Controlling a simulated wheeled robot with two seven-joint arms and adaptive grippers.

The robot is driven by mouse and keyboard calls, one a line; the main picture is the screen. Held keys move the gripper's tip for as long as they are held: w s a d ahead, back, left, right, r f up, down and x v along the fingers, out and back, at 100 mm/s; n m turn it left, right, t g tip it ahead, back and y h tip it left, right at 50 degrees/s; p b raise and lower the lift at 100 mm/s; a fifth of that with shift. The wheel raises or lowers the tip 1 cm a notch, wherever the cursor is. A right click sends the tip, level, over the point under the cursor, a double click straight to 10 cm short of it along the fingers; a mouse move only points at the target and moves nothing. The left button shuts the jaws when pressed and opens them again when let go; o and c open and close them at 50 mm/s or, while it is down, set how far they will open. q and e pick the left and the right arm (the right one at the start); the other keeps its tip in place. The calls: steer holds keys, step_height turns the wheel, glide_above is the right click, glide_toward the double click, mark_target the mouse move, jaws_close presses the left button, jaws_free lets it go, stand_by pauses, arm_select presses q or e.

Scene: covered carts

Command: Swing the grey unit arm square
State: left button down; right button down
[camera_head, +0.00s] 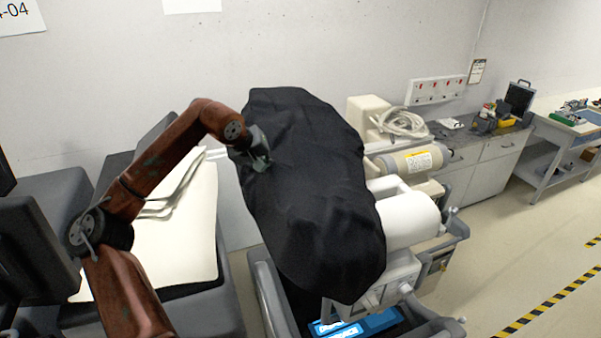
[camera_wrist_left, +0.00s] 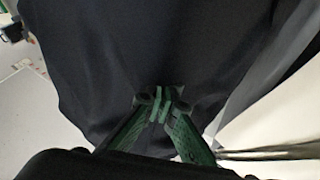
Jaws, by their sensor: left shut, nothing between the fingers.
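A black cloth cover (camera_head: 315,190) hangs over a tall unit on a grey cart (camera_head: 262,285) in the middle of the head view. A grey unit arm cannot be made out; whatever lies under the cover is hidden. My left gripper (camera_head: 262,161) is at the upper left side of the cover, its fingers against or just in front of the cloth. In the left wrist view the green fingertips (camera_wrist_left: 164,99) meet, with nothing seen between them, and the black cloth (camera_wrist_left: 150,45) fills most of the view. My right gripper is in neither view.
A white cylinder (camera_head: 408,220) and a beige cylinder (camera_head: 410,160) stick out right of the cover. Pale sheets (camera_head: 185,235) lie on a dark cart at the left. A wall stands behind.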

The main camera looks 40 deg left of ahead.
arm_select(q)
steer(key=p, duration=0.4)
glide_toward(299, 182)
step_height(299, 182, down, 3)
steer(key=s+a, duration=0.1)
steer(key=a, duration=0.1)
steer(key=w+p, duration=0.1)
steer(key=w+d+p, duration=0.1)
steer(key=w, duration=0.1)
steer(key=shift+w+d+f+p, duration=0.15)
steer(key=shift+w+d+p, duration=0.05)
steer(key=shift+w+p, duration=0.1)
steer(key=shift+f, duration=0.1)
